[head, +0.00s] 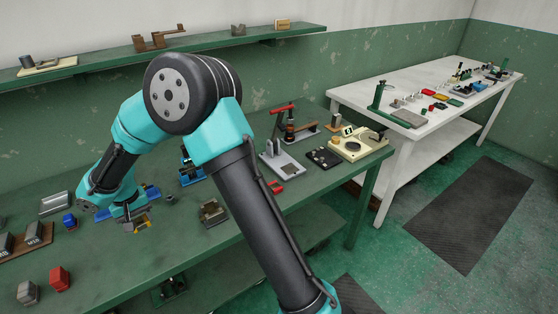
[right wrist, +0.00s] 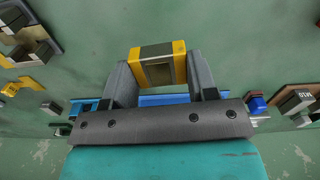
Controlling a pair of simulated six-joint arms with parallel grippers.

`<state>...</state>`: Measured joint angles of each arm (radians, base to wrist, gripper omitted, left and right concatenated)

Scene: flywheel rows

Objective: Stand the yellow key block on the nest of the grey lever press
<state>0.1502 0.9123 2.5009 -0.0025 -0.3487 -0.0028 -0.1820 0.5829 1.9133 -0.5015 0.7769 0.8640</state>
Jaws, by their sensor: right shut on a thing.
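The yellow key block shows in the right wrist view (right wrist: 178,48) as a yellow piece with a grey-brown middle. My right gripper (right wrist: 161,76) is shut on it, one grey finger on each side. In the head view, my right gripper (head: 133,217) is low over the left part of the green bench, and the block (head: 143,226) is small and partly covered. A press with a red lever (head: 283,109) and a grey base stands at the bench's far right. I cannot tell for sure that it is the grey lever press. My left gripper is out of view.
A blue fixture (head: 150,192) lies beside my right gripper. A blue block (head: 69,221), red block (head: 59,279) and brown rack (head: 45,238) are to the left. A brown tray (head: 212,213) and grey plate (head: 285,164) lie to the right. My right arm hides part of the bench.

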